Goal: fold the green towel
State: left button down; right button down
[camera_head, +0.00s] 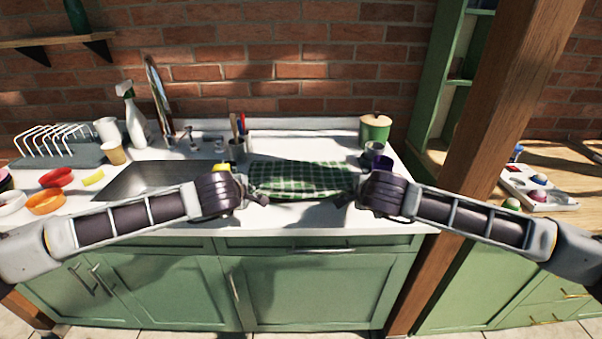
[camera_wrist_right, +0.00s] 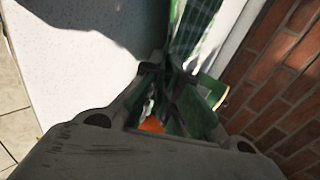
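The green checked towel (camera_head: 300,178) lies across the white counter in the middle of the head view, between my two grippers. Its front edge spans from one gripper to the other, with shadow on the counter in front of it. My left gripper (camera_head: 245,192) is at the towel's left front corner and appears shut on it; its fingertips are small and dark here. My right gripper (camera_head: 347,194) is at the right front corner. In the right wrist view its fingers (camera_wrist_right: 168,78) are close together at the end of the towel (camera_wrist_right: 196,28), which runs away from them.
A sink (camera_head: 145,180) lies left of the towel. A cup of utensils (camera_head: 238,148) stands behind it. A green pot (camera_head: 375,130) and small dark cups (camera_head: 377,158) stand behind right. Bowls (camera_head: 46,202) and a dish rack (camera_head: 55,150) are far left. The counter's front strip is clear.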

pick_arm(q)
jog(key=shift+s+f+b, duration=0.3)
jog(key=shift+s+f, duration=0.1)
jog(key=shift+f, duration=0.05)
pick_arm(e)
jog(key=shift+s+f, duration=0.4)
jog(key=shift+t, duration=0.3)
pick_arm(q)
jog(key=c, duration=1.4)
grip_release()
pick_arm(e)
jog(key=c, duration=1.4)
grip_release()
pick_arm(q)
jog(key=shift+o, duration=0.2)
pick_arm(e)
jog(key=shift+o, duration=0.2)
pick_arm(q)
jog(key=shift+r, duration=0.1)
